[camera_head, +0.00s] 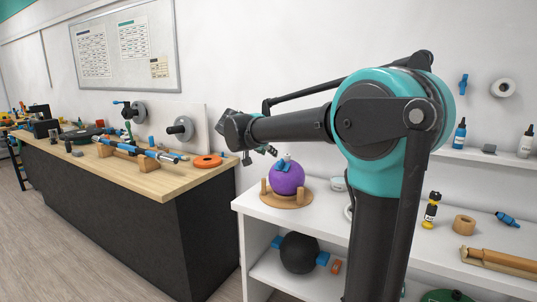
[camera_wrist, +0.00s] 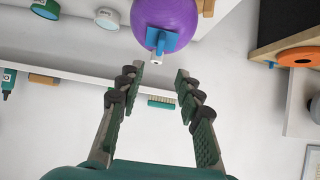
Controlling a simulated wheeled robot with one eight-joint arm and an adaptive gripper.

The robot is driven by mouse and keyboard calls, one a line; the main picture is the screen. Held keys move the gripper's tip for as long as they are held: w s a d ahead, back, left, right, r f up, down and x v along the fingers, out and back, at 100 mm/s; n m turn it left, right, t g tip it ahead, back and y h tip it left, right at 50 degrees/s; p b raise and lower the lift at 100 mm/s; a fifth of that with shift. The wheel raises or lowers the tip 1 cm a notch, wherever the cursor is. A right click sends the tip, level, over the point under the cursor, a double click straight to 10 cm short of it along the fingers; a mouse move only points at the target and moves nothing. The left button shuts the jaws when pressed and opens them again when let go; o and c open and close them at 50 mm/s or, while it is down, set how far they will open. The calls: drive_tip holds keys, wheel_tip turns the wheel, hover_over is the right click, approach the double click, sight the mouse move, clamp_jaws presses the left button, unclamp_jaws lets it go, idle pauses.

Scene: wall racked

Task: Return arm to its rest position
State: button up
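My gripper (camera_wrist: 158,85) is open and empty in the wrist view, its two fingers spread apart with nothing between the tips. In the head view my arm reaches left across the wall, and the gripper (camera_head: 262,152) hangs just above and left of a purple ball (camera_head: 286,180). The ball rests on a round wooden stand with pegs, on the white shelf unit. A small blue piece sits on the ball. In the wrist view the ball (camera_wrist: 165,14) lies past the fingertips at the top, with the blue piece (camera_wrist: 161,40) facing the gripper. No contact between gripper and ball shows.
A workbench (camera_head: 150,180) with tools and an orange disc (camera_head: 207,161) stands left. The white shelf unit (camera_head: 330,205) holds a black ball (camera_head: 298,252) below and a wooden ring (camera_head: 464,225) on top. A wall shelf (camera_head: 485,158) with bottles is at right. Floor at left is clear.

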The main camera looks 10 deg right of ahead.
drive_tip(key=s+d+f+n+g+y, duration=0.1)
drive_tip(key=s+d+f+n+g, duration=0.1)
drive_tip(key=s+d+f, duration=0.7)
drive_tip(key=s+f+n+g+y, duration=0.2)
drive_tip(key=s+f+n+y, duration=0.3)
drive_tip(key=s+f, duration=1.7)
drive_tip(key=s, duration=0.3)
drive_tip(key=shift+s+d+f+g+y, duration=0.2)
drive_tip(key=shift+f+g+y, duration=0.1)
drive_tip(key=shift+g, duration=0.1)
